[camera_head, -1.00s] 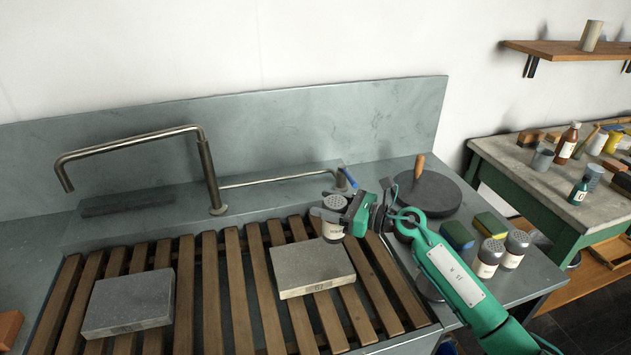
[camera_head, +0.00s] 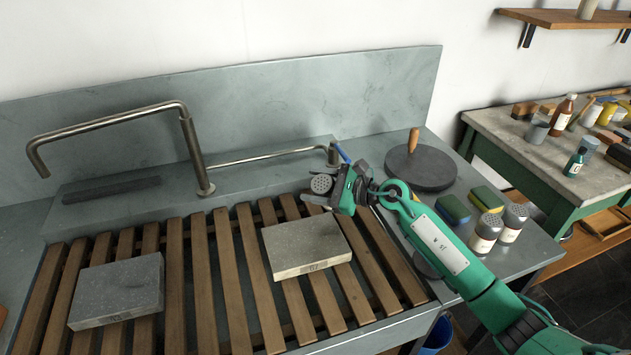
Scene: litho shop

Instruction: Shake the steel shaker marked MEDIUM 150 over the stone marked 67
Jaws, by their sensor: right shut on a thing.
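My right gripper (camera_head: 334,188) is shut on a steel shaker (camera_head: 321,184). The shaker is tipped, its perforated top facing the camera, and its label is hidden. It is held above the slats, just beyond the back right corner of a grey stone (camera_head: 305,244). That stone lies flat on the slatted rack, and the mark on its front edge looks like 67. My left gripper is not in view.
Another grey stone (camera_head: 117,290) lies on the rack (camera_head: 237,290) at left. A bent steel pipe (camera_head: 110,122) rises behind. Two more shakers (camera_head: 487,232) (camera_head: 513,222), sponges (camera_head: 453,209) and a dark round disc with a handle (camera_head: 421,167) are at right.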

